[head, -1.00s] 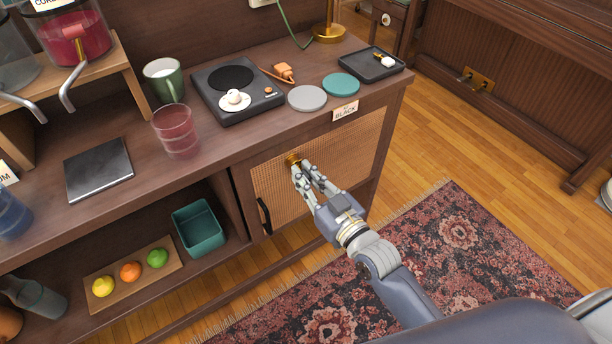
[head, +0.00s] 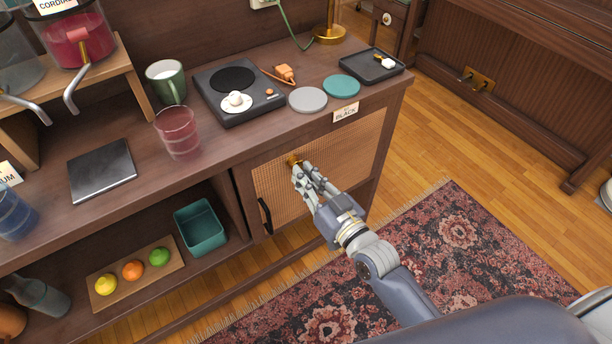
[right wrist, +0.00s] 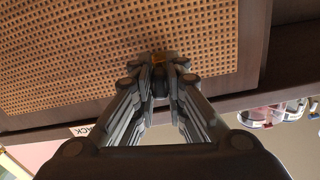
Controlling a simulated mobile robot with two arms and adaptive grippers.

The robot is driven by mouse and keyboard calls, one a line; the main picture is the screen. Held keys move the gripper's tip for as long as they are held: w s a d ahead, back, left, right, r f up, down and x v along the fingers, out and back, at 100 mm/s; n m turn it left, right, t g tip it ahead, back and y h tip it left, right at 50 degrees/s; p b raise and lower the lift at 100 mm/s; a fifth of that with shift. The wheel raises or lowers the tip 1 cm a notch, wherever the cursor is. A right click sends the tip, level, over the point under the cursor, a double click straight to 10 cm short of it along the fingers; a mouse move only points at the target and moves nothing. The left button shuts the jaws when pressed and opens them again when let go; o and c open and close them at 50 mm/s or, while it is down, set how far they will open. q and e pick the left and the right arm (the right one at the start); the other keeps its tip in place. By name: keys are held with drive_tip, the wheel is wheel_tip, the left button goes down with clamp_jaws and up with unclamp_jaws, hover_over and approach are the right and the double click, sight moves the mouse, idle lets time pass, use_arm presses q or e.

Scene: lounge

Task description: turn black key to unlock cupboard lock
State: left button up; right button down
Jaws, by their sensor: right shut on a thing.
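The cupboard door (head: 280,192) has a woven cane panel and is closed. Its brass lock (head: 293,160) sits near the top of the panel; brass also shows just beyond my fingertips in the right wrist view (right wrist: 158,59). My right gripper (head: 303,172) is at the lock, its fingers shut on a small dark thing (right wrist: 160,86), which I take as the black key. The fingers hide most of it, so I cannot tell how deep it sits in the lock. My left gripper is out of view.
A black handle (head: 265,216) is on the door's left side. A "BLACK" label (head: 346,112) is on the counter edge above. The countertop holds a glass (head: 178,132), a mug (head: 166,82) and a black tray (head: 352,66). Open floor and a rug (head: 400,260) lie in front.

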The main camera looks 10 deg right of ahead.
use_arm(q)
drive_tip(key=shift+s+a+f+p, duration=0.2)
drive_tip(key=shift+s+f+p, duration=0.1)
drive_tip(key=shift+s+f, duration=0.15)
use_arm(e)
drive_tip(key=shift+r+m, duration=0.1)
drive_tip(key=shift+m, duration=0.5)
